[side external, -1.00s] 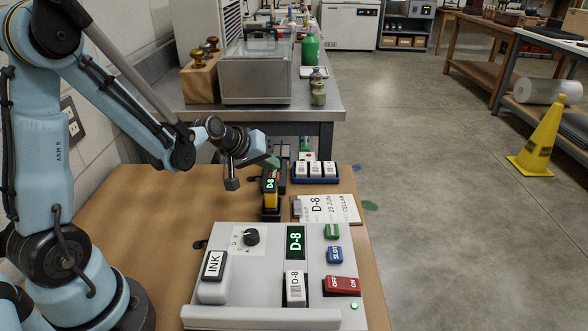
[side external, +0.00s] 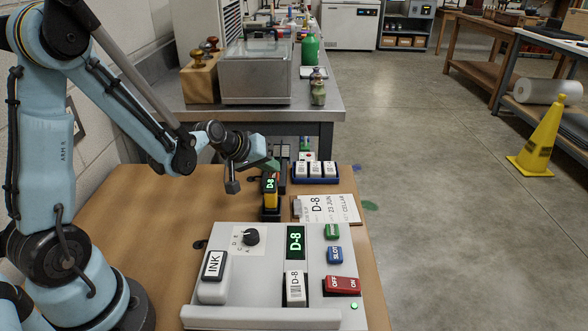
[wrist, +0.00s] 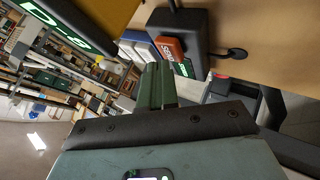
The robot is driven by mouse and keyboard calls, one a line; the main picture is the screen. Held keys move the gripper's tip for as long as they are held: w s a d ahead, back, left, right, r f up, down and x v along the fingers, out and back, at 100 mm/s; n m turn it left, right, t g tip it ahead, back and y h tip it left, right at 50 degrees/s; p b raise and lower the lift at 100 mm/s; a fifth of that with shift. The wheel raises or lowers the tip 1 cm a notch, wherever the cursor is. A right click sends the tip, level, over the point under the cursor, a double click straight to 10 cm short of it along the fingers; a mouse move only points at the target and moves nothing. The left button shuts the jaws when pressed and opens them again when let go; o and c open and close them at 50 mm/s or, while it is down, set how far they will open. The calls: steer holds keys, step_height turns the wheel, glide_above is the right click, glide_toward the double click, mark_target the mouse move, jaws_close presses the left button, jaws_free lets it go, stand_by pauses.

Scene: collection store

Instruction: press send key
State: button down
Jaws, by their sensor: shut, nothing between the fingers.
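The send key (wrist: 170,48) is an orange key with white lettering on a dark box (wrist: 196,22) in the wrist view. My gripper (wrist: 155,70) is shut and empty, its greenish fingers together. In the wrist view the fingertips appear just beside the key; I cannot tell whether they touch it. In the side view my gripper (side external: 272,164) is at the far end of the wooden table, above and behind a yellow device (side external: 270,190) with a lit D-8 display. The send key cannot be made out in the side view.
A grey control panel (side external: 215,315) with an INK key (side external: 213,266), a dial and a red switch (side external: 341,285) stands in front. A blue tray (side external: 316,180) of white blocks and a label board (side external: 340,209) lie right of my gripper. The table's left part is clear.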

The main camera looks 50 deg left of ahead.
steer(key=shift+f, duration=0.45)
stand_by(0.5)
steer(key=shift+r, duration=0.9)
steer(key=shift+r, duration=2.5)
steer(key=s+d+r+m+g, duration=0.2)
steer(key=s+d+m, duration=0.6)
steer(key=s, duration=0.7)
steer(key=shift+s+d+r, duration=0.15)
steer(key=shift+d+r, duration=0.45)
steer(key=shift+d, duration=0.1)
